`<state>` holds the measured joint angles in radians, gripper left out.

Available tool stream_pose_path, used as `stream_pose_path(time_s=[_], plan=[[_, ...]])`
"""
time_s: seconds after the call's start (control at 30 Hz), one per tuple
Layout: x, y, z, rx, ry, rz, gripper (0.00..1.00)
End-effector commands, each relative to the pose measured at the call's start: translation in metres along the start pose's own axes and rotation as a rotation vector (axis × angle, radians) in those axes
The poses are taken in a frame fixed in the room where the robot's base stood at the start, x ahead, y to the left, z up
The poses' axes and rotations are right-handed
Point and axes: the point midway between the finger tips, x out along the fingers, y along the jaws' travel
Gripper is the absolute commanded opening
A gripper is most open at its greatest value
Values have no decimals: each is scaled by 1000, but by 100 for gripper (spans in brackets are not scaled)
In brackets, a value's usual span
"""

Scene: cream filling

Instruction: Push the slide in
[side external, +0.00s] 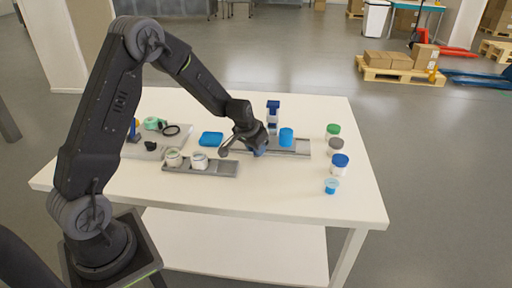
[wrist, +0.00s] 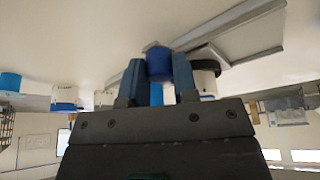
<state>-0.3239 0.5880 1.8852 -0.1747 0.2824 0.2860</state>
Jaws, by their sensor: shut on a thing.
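The grey slide rail (side external: 302,153) lies on the white table, right of centre, with a blue cylinder (side external: 286,137) on it. A blue and white upright dispenser (side external: 273,112) stands behind it. My gripper (side external: 259,151) is low over the rail's left part. In the wrist view its two blue-grey fingers (wrist: 158,80) are shut on a blue knob (wrist: 158,61). The wrist view also shows grey rails (wrist: 235,30) beyond the fingers and a white jar with a dark rim (wrist: 205,77) beside the right finger. Whether the knob is part of the slide is unclear.
A second grey rail with two white jars (side external: 199,160) lies at the front left. The front of the table is clear.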

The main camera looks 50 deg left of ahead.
Motion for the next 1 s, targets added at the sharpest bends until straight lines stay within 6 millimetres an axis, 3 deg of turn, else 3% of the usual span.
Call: stream_pose_path(time_s=[0.33, 0.67, 0.7, 0.93, 1.0], plan=[[9, 36, -23, 3, 1, 2, 0], [10, 41, -25, 1, 4, 3, 0], [10, 42, -25, 2, 4, 3, 30], [10, 40, -25, 1, 3, 2, 52], [10, 40, -25, 1, 2, 1, 53]])
